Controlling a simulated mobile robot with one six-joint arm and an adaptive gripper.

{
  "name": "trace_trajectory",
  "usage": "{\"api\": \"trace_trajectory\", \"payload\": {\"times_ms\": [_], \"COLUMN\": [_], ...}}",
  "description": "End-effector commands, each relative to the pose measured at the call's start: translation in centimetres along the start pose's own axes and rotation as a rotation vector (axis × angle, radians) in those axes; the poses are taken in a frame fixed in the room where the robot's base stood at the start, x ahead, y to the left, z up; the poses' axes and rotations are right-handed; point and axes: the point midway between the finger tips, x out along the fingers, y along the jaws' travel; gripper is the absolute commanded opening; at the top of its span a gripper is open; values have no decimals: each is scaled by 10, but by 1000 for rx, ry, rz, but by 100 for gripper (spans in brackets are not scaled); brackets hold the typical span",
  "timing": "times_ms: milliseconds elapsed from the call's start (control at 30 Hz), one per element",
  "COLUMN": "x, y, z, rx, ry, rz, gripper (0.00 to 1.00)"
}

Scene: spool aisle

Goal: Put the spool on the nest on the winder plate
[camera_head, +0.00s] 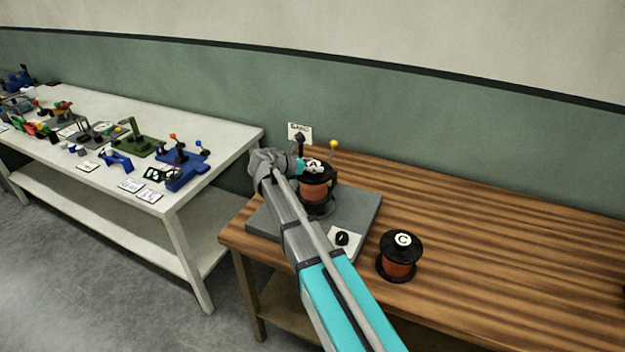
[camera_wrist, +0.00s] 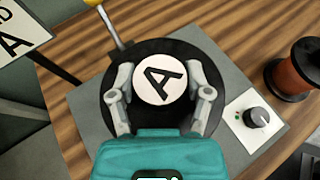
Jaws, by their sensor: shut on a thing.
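A spool (camera_head: 314,191) with black flanges, a copper-brown winding and a white cap marked A is over the grey winder plate (camera_head: 262,220) on the wooden table. My gripper (camera_head: 306,168) is shut on this spool at its top. In the wrist view the gripper's two fingers (camera_wrist: 160,85) stand on either side of the white cap, over the spool's black top flange (camera_wrist: 165,48). The nest is hidden under the spool. A dark round piece shows below the spool, but I cannot tell whether the spool touches it.
A second spool (camera_head: 398,258), marked C, stands on the wooden table right of the plate. A black knob (camera_head: 342,238) sits on the plate's front corner. A yellow-tipped post (camera_head: 333,146) and a sign (camera_head: 299,132) stand behind. A white table (camera_head: 228,130) with several fixtures is at left.

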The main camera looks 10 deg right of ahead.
Motion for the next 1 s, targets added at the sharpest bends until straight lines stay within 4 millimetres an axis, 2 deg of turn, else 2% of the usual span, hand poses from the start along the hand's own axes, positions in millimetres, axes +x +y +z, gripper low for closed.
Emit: {"api": "trace_trajectory", "payload": {"times_ms": [567, 733, 1000], "x": [4, 12, 20], "y": [4, 10, 9], "z": [-3, -11, -30], "rx": [0, 0, 0], "ry": [-3, -3, -3], "rz": [-1, -1, -1], "gripper": [3, 3, 3]}}
